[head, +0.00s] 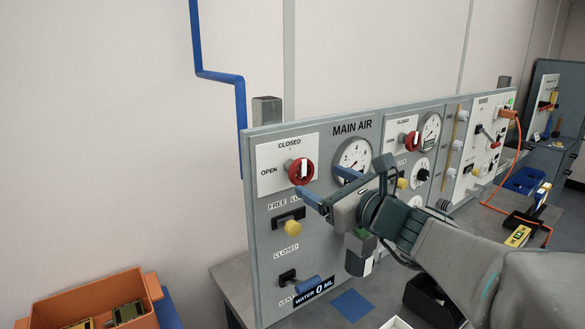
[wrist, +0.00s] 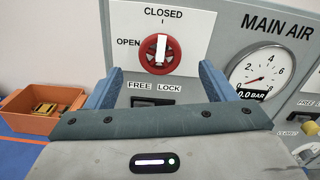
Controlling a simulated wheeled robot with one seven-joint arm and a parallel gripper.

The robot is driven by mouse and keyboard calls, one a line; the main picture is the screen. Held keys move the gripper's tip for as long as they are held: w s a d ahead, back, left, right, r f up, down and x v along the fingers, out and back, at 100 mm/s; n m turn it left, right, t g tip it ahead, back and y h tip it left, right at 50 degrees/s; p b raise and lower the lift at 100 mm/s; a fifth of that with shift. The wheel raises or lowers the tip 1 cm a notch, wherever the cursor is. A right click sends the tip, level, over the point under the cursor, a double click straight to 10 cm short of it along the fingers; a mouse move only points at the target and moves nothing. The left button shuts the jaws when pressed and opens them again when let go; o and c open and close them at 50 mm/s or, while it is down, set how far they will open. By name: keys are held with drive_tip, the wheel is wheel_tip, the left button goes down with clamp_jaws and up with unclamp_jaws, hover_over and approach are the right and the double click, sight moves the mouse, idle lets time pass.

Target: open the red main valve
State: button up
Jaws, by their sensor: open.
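The red main valve (head: 301,171) is a round red knob with a white pointer bar, on a white plate at the left end of the grey panel. It also shows in the wrist view (wrist: 161,62), with the bar upright toward the CLOSED mark; OPEN is printed to its left. My gripper (head: 330,185) is open and empty, its blue fingers in front of the panel, right of and below the knob in the head view. In the wrist view the fingers (wrist: 160,68) stand apart on either side of the knob, which appears beyond them. I see no contact.
The MAIN AIR gauge (head: 354,158) beside the valve reads 0.0 bar. Below the valve is a FREE/LOCK slot with a yellow knob (head: 292,228). A second red valve (head: 412,141) is farther right. An orange bin (head: 148,292) stands left.

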sight(304, 172)
drive_tip(key=p+x, duration=0.1)
drive_tip(key=x, duration=0.6)
drive_tip(key=shift+w+a, duration=0.25)
drive_tip(key=shift+w, duration=0.1)
drive_tip(key=c, duration=1)
